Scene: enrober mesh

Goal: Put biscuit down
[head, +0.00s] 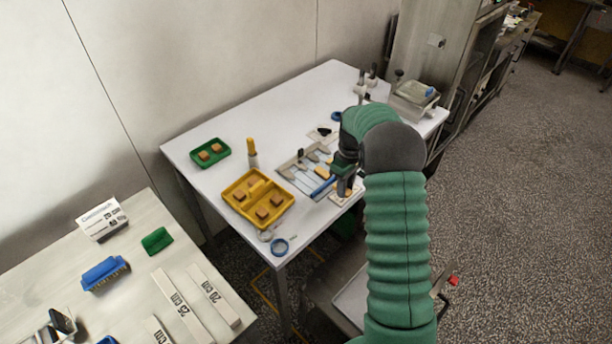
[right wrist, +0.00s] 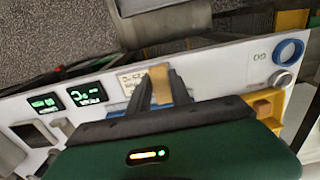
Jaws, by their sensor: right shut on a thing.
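My right gripper (head: 345,180) is over the front right part of the white table. In the right wrist view, its two fingers (right wrist: 160,92) are shut on a tan biscuit (right wrist: 159,82). The biscuit sticks out past the fingertips beside a small pale printed plate (right wrist: 131,79). I cannot tell whether it touches the surface below. A yellow tray (head: 237,210) with several biscuits stands left of the gripper, and a green tray (head: 196,161) with biscuits is further back. My left gripper is not in view.
A flat tray of tools (head: 290,166) lies left of my gripper. A yellow-handled brush (head: 251,150) stands behind the yellow tray. The back middle of the table is clear. Two green-lit displays (right wrist: 88,93) show in the wrist view.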

